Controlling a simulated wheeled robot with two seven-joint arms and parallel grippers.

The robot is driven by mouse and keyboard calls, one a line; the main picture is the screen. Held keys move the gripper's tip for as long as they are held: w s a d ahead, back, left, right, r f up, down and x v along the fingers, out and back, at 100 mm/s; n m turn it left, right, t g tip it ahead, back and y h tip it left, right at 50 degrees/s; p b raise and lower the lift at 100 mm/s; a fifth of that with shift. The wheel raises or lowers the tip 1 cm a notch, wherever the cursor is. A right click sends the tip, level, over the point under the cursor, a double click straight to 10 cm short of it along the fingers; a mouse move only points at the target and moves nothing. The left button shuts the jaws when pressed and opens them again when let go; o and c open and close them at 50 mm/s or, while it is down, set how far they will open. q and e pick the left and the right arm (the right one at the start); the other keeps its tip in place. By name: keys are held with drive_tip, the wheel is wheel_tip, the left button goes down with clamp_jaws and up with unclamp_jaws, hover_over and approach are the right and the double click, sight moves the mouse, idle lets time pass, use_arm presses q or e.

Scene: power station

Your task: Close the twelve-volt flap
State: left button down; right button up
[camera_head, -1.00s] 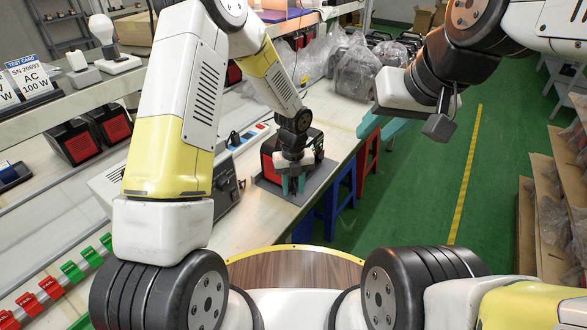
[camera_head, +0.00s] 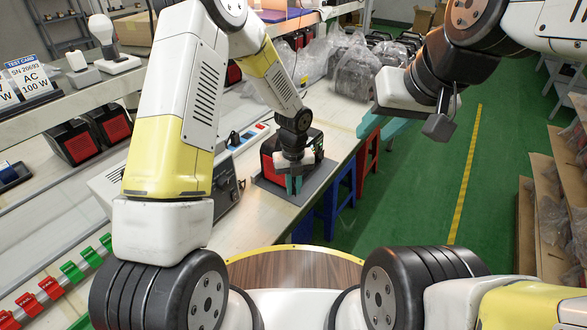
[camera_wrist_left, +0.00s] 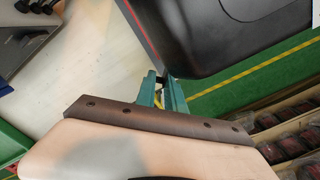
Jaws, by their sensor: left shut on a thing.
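The power station (camera_head: 268,157), black with a red side, stands on a grey mat (camera_head: 265,187) on the bench. It also fills the upper right of the left wrist view (camera_wrist_left: 225,40), dark with a red line along one edge. My left gripper (camera_head: 294,186) is at its near face, teal fingers pointing down. In the left wrist view my left gripper (camera_wrist_left: 163,86) has its fingertips close together by the power station's corner, around a small dark piece, which I take for the twelve-volt flap (camera_wrist_left: 164,76). Most of the flap is hidden. My right gripper (camera_head: 385,126) hangs away from the station, over the aisle; its finger gap is unclear.
A grey instrument box (camera_head: 226,188) stands left of the station. Bagged units (camera_head: 357,72) stand farther along the bench. Blue (camera_head: 338,195) and red stools (camera_head: 368,155) are beside the bench edge. Shelves with cartons line the right.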

use_arm(q)
drive_tip(key=shift+d+n, duration=0.1)
drive_tip(key=shift+n, duration=0.2)
drive_tip(key=n, duration=0.2)
drive_tip(key=d+n, duration=0.1)
drive_tip(key=n, duration=0.1)
drive_tip(key=shift+w+d+n, duration=0.15)
drive_tip(key=shift+d+n, duration=0.05)
drive_tip(key=shift+n, duration=0.2)
drive_tip(key=n, duration=0.2)
drive_tip(key=w+d+n, duration=0.1)
drive_tip(key=n, duration=0.2)
drive_tip(key=shift+d, duration=0.2)
drive_tip(key=shift+n, duration=0.3)
drive_tip(key=c, duration=1.5)
unclamp_jaws()
drive_tip(key=shift+r, duration=0.15)
wheel_tip(320, 180, up, 8)
drive_tip(key=shift+f, duration=0.25)
